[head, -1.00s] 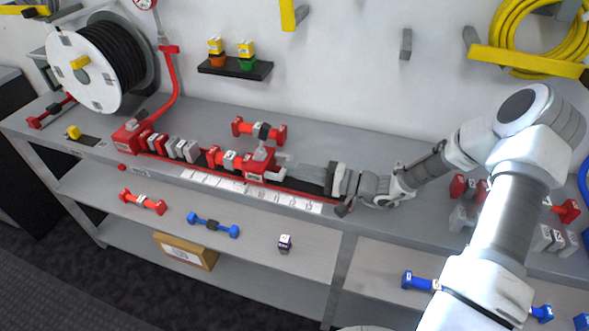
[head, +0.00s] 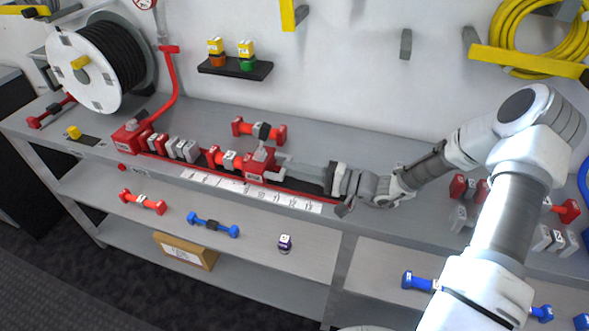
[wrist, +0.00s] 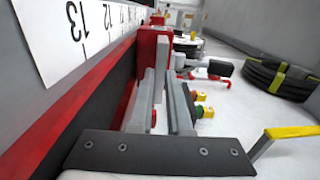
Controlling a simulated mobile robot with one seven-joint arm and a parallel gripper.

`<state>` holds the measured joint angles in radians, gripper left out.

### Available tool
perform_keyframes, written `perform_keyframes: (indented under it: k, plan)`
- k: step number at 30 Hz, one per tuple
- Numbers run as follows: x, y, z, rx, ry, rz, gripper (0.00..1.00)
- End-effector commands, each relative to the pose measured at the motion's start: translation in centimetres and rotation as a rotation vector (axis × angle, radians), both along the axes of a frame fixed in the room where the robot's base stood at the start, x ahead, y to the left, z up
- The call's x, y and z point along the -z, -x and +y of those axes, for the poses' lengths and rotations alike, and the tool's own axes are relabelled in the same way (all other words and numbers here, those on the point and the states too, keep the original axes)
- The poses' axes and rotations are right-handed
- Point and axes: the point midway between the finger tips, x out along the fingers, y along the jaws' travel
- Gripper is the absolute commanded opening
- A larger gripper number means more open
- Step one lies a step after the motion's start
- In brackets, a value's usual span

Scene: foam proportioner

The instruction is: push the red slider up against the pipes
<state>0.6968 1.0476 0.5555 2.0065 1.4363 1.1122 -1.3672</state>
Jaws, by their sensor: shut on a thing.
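The red slider (head: 258,167) sits on the red rail along the bench, above the numbered scale, with a grey part on top. My gripper (head: 283,168) reaches in from the right, and its fingers are closed on the slider's right side. In the wrist view the red slider (wrist: 152,45) stands at the tips of my gripper (wrist: 166,62). The exact contact is hard to see. A red and grey pipe piece (head: 228,160) lies immediately left of the slider. Grey and red pipe pieces (head: 180,148) stand in a row farther left, by the red end block (head: 130,137).
The white number scale (head: 250,191) runs along the bench front. Another red pipe piece (head: 258,130) lies behind the slider. A black hose reel (head: 100,65) stands at the left. The lower shelf holds loose pieces.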

Motion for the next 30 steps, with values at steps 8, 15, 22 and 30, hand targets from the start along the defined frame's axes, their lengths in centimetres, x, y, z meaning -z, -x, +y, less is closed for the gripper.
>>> perform_keyframes:
  k: [8,15,22,30]
  plan:
    - [0.0,0.0,0.1,0.0,0.0,0.0,0.0]
    - [0.2,-1.1,3.0,-0.003,-0.001,-0.001,0.0]
    - [0.0,-1.4,3.9,0.001,0.001,0.0,0.0]
    - [0.0,-1.4,3.9,0.001,0.001,0.0,0.45]
